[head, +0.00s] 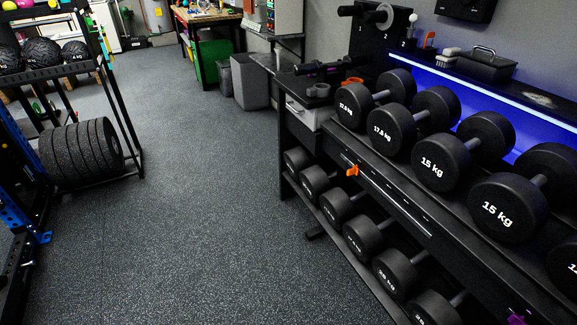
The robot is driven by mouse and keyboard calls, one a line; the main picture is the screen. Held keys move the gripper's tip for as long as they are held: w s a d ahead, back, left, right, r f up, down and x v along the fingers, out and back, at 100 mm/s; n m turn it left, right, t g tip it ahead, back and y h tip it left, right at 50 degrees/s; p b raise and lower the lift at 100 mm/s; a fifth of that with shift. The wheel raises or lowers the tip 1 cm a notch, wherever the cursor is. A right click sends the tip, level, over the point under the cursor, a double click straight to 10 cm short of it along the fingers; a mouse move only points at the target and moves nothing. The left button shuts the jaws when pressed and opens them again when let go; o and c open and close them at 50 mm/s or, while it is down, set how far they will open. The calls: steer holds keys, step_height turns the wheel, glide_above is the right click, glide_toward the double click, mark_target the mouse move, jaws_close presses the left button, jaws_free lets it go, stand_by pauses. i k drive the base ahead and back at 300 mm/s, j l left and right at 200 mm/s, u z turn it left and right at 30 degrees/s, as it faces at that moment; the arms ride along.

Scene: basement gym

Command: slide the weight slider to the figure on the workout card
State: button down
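A small orange tab (352,171) sits on the front edge of the dumbbell rack, near the left end of a long dark rail with a pale strip (397,206). It may be the weight slider; I cannot tell for sure. Any figures along the rail are too small to read. I can make out no workout card. My gripper is not in view.
The dumbbell rack (300,116) fills the right side, with several black dumbbells on two levels. A rack of black plates (82,152) and balls stands at left. A workbench (206,17) and grey bins (250,82) are at the back. The speckled floor (200,220) between is clear.

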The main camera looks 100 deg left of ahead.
mark_target(355, 169)
steer(key=u, duration=2.7)
steer(key=z, duration=2)
steer(key=u, duration=2)
steer(key=i, duration=0.1)
